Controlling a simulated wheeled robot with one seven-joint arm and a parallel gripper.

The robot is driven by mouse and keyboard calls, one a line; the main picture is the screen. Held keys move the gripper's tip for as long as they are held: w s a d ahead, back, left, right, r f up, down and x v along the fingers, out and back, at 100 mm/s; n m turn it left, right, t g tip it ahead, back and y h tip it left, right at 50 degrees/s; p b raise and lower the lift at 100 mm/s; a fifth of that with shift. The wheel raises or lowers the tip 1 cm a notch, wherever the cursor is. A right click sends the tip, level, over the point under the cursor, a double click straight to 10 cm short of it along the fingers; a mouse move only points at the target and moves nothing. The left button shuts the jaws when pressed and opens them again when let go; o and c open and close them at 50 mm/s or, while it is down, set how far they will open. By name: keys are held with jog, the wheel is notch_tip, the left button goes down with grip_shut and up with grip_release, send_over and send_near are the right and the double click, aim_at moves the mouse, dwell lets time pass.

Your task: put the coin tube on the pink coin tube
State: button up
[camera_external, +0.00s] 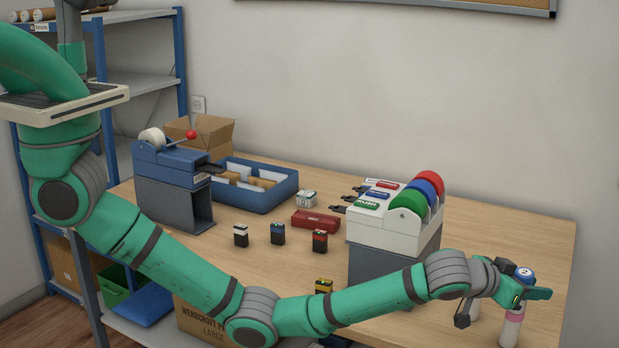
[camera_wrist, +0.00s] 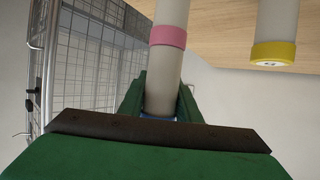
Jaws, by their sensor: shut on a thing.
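The coin tube, pale with a blue cap (camera_external: 524,273), is held upright between the fingers of my gripper (camera_external: 522,291) at the right of the counter. In the wrist view its pale body (camera_wrist: 164,78) runs between the green fingers (camera_wrist: 160,100), with a little blue at its near end. The pink coin tube (camera_external: 510,333), pale with a pink band, stands below it; its band also shows in the wrist view (camera_wrist: 168,37). The two look lined up end to end. I cannot tell whether they touch or a small gap remains.
A yellow-capped tube (camera_wrist: 273,53) stands apart beside the pink one. A white dispenser with coloured reels (camera_external: 390,235) stands left of my gripper. Small dark boxes, a red case (camera_external: 316,220) and a blue tray (camera_external: 254,202) lie farther left. A wire mesh (camera_wrist: 95,60) shows in the wrist view.

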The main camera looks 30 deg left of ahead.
jog(key=o, duration=1.2)
jog(key=shift+c, duration=0.2)
jog(key=v, duration=1.2)
